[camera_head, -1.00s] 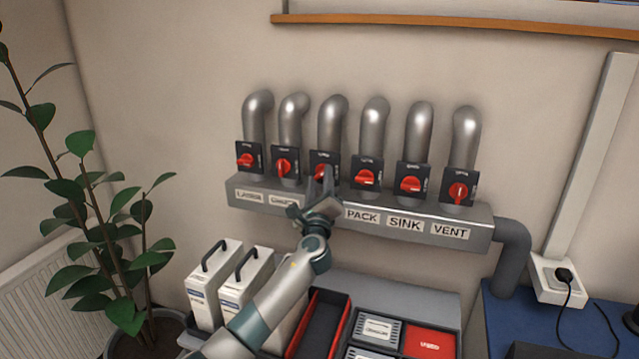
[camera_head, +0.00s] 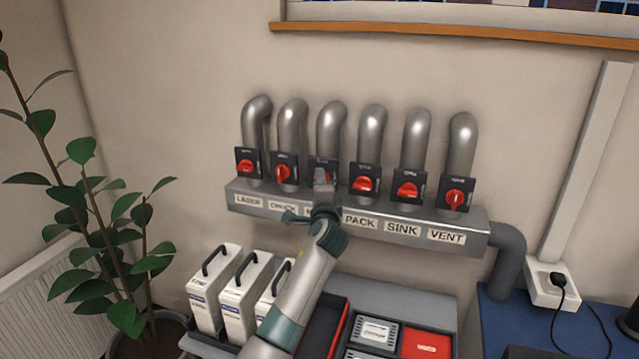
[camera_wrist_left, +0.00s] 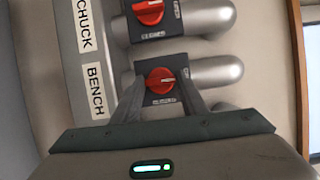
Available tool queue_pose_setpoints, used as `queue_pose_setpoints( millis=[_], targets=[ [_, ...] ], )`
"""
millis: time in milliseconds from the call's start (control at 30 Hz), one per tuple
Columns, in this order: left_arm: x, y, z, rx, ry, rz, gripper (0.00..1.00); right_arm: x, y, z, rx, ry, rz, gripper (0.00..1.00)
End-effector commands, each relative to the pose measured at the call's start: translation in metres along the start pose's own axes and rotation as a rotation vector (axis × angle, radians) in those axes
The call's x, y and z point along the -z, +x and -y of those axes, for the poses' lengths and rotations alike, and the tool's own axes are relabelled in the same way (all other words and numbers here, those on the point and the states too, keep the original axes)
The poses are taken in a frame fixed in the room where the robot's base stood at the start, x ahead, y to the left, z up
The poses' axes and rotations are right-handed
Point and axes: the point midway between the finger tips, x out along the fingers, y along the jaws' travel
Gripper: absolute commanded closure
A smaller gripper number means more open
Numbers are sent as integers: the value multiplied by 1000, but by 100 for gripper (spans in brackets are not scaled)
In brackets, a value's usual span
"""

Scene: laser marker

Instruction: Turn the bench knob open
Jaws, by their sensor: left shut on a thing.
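The bench knob (camera_wrist_left: 160,80) is a red rotary handle on a dark plate, beside the BENCH label (camera_wrist_left: 95,91) in the left wrist view. My left gripper (camera_wrist_left: 161,92) has one finger on each side of this knob and is shut on it. The knob's pale pointer mark faces roughly right in the wrist view, toward the pipe. In the head view my left gripper (camera_head: 323,187) is at the third plate from the left and hides the knob and most of its label. My right gripper is not in view.
The neighbouring chuck knob (camera_head: 283,172) and pack knob (camera_head: 364,184) sit close on either side, on a grey manifold (camera_head: 285,196) with several pipes. A plant (camera_head: 100,230) is at left.

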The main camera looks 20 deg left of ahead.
Motion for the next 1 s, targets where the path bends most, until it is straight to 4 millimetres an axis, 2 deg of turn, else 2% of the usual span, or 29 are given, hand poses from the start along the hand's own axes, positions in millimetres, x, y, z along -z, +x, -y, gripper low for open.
queue_pose_setpoints(
  millis=[533,567,633,1000],
  targets=[
    [0,0,-2,-18,-38,1,83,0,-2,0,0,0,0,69],
    [0,0,-2,-18,-38,1,59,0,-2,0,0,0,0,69],
    [0,0,-1,-18,-37,1,42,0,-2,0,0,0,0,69],
    [0,-1,0,-15,-36,0,42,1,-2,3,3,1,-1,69]
  ],
)
